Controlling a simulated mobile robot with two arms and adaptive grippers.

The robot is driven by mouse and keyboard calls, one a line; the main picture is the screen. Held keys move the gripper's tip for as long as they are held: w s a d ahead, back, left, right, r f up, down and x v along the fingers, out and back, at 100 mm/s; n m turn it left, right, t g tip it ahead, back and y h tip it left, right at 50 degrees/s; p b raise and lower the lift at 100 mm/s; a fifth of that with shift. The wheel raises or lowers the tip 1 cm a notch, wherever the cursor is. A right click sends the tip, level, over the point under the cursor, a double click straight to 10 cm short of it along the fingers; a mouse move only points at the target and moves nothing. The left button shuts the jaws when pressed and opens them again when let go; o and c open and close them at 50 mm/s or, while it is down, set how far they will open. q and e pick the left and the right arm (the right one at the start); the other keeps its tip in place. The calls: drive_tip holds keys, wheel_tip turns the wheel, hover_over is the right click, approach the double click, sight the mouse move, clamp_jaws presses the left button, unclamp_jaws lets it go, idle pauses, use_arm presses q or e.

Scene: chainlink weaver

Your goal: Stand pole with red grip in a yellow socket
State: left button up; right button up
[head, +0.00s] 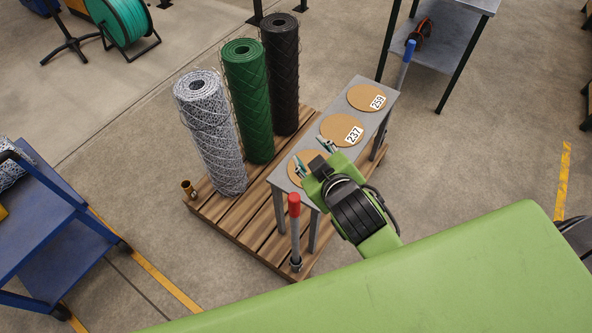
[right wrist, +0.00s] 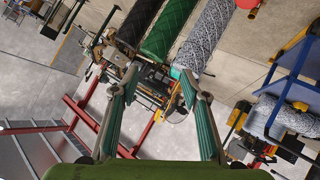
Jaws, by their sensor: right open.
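The pole with the red grip (head: 295,232) stands roughly upright at the near corner of the pallet, red end up. Its foot meets a small grey collar (head: 296,265). A yellow, brass-looking socket (head: 188,187) sits at the pallet's left corner and looks empty. My right gripper (head: 314,158) is over the near end of the grey bench, above and slightly right of the red grip, apart from it. In the right wrist view its teal fingers (right wrist: 160,82) are spread with nothing held between them. My left gripper is not in view.
Grey, green and black mesh rolls (head: 249,105) stand on the wooden pallet (head: 235,217) beside the narrow bench (head: 368,121) with cardboard discs. A blue cart (head: 40,230) is at left. Floor between cart and pallet is clear.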

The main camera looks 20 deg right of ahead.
drive_tip(key=w+a+r+n+t+y, duration=0.3)
drive_tip(key=a+r+n+t+y, duration=0.25)
drive_tip(key=r, duration=0.55)
drive_tip(key=w+a+r+n+t+y, duration=0.2)
drive_tip(key=w+a+r+n+y, duration=0.15)
drive_tip(key=a+r+n, duration=0.5)
drive_tip(key=s+a+r+n+g+y, duration=0.2)
drive_tip(key=s+a+n+g+y, duration=0.35)
drive_tip(key=a+n+g, duration=0.35)
drive_tip(key=s+a+r+n+g+y, duration=0.1)
drive_tip(key=s+a+n+g+y, duration=0.35)
drive_tip(key=a+n+y, duration=0.4)
drive_tip(key=n+g+h, duration=0.6)
drive_tip(key=n+h, duration=1)
drive_tip(key=h, duration=0.7)
hover_over(294, 197)
drive_tip(key=shift+m, duration=0.25)
wheel_tip(294, 197, down, 30)
drive_tip(key=shift+r, duration=0.1)
drive_tip(key=shift+w+d+f, duration=0.1)
drive_tip(key=shift+d+f, duration=0.1)
drive_tip(key=shift+f, duration=0.15)
wheel_tip(294, 197, down, 8)
drive_tip(key=b, duration=0.6)
drive_tip(key=shift+a, duration=0.1)
drive_tip(key=shift+f+b, duration=0.35)
drive_tip(key=shift+b, duration=0.25)
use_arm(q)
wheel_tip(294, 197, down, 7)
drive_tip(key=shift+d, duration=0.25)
